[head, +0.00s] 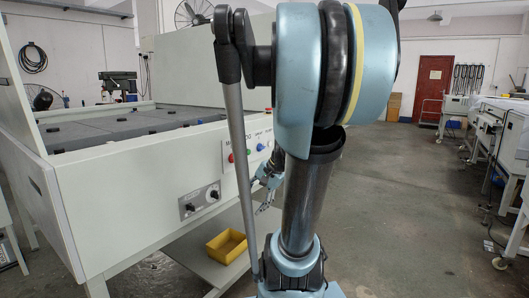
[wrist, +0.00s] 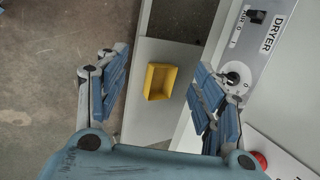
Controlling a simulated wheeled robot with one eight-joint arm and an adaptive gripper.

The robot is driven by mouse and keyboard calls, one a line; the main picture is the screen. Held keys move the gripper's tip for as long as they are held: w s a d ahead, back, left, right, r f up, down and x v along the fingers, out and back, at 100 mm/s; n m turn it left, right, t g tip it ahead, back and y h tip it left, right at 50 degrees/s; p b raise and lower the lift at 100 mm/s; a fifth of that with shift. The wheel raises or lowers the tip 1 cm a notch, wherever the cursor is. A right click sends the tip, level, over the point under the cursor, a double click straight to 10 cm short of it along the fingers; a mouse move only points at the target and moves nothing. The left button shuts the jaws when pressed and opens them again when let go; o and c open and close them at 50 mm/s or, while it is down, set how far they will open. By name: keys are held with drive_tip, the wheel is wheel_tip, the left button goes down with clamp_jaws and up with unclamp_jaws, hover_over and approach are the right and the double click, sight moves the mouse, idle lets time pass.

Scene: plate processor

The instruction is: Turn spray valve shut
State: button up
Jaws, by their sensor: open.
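A grey control panel (head: 201,200) with two dark knobs sits on the front of the pale machine in the head view; its labels are too small to read there. In the wrist view the panel reads "DRYER", with a round knob (wrist: 233,80) marked 0 and a black knob (wrist: 256,16) further up. I cannot tell which control is the spray valve. My gripper (wrist: 158,88) is open and empty, its right finger close to the round knob in the picture; contact does not show. In the head view my gripper (head: 268,192) is partly hidden behind my arm.
A yellow bin (wrist: 160,82) stands on the low shelf (wrist: 150,120) beneath the machine front; it also shows in the head view (head: 226,246). Open floor (head: 400,200) lies to the right.

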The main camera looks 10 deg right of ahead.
drive_tip(key=w+d+r+m+t+y, duration=0.25)
drive_tip(key=w+m, duration=0.25)
drive_tip(key=w, duration=0.4)
drive_tip(key=m+t+y, duration=0.5)
drive_tip(key=m+t, duration=0.3)
drive_tip(key=m, duration=0.5)
approach(264, 148)
drive_tip(key=shift+g, duration=0.25)
drive_tip(key=x, duration=0.9)
drive_tip(key=shift+r, duration=0.15)
drive_tip(key=shift+c, duration=0.6)
drive_tip(key=c, duration=0.9)
